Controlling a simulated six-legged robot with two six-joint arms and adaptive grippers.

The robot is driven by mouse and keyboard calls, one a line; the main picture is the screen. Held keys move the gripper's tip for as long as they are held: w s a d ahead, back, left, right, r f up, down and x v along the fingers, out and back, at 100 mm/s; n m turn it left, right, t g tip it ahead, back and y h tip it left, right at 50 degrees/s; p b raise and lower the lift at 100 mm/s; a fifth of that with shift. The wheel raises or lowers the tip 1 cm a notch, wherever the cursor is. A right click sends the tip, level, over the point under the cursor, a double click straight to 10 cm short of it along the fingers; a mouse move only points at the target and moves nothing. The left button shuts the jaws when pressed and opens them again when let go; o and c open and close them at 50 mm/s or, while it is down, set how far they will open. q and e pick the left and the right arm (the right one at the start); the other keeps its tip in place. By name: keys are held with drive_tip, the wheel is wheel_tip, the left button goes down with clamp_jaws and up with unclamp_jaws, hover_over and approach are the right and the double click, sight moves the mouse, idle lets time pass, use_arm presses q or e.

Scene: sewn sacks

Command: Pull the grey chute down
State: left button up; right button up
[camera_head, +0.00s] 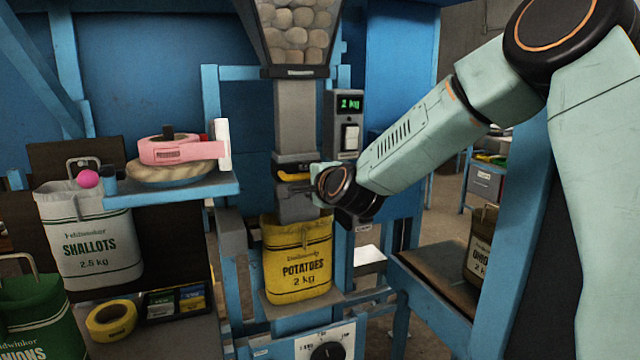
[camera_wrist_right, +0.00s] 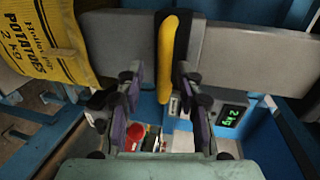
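The grey chute (camera_head: 296,115) comes down from a hopper of potatoes, and its lower grey block (camera_head: 297,207) ends at the mouth of the yellow potatoes sack (camera_head: 297,262). A yellow handle (camera_head: 293,177) crosses the chute's front; it also shows in the right wrist view (camera_wrist_right: 169,45). My right gripper (camera_head: 322,186) is at the handle's right end in the head view. In the wrist view its fingers (camera_wrist_right: 160,75) stand apart on either side of the handle, with a visible gap on the left; contact on the right is unclear. My left gripper is out of view.
A scale display (camera_head: 350,103) reading 2 kg is right of the chute. A dial box (camera_head: 325,345) sits below the potatoes sack.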

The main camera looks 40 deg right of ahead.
drive_tip(key=v, duration=0.9)
drive_tip(key=shift+s, duration=0.15)
drive_tip(key=shift+a, duration=0.1)
drive_tip(key=s+a+f+n+g+y+b, duration=0.15)
drive_tip(key=s+a+f+n, duration=0.3)
drive_tip(key=f, duration=0.55)
drive_tip(key=s+a+f+n+g+y+b, duration=0.1)
drive_tip(key=s+a+f+n+g, duration=0.2)
drive_tip(key=f+n, duration=0.55)
drive_tip(key=s+a+f+n+g+y+b, duration=0.1)
drive_tip(key=s+a+f+n+g, duration=0.2)
drive_tip(key=f, duration=1)
drive_tip(key=s+a+f+n+g+b, duration=0.1)
drive_tip(key=s+f+g, duration=0.3)
drive_tip(key=s+f, duration=0.6)
drive_tip(key=s+a+f+n+g+b, duration=0.2)
drive_tip(key=s+f, duration=0.8)
drive_tip(key=s, duration=0.7)
drive_tip(key=shift+a+f+n+g, duration=0.4)
drive_tip(key=shift+a+n+g, duration=0.2)
drive_tip(key=shift+a+g, duration=0.4)
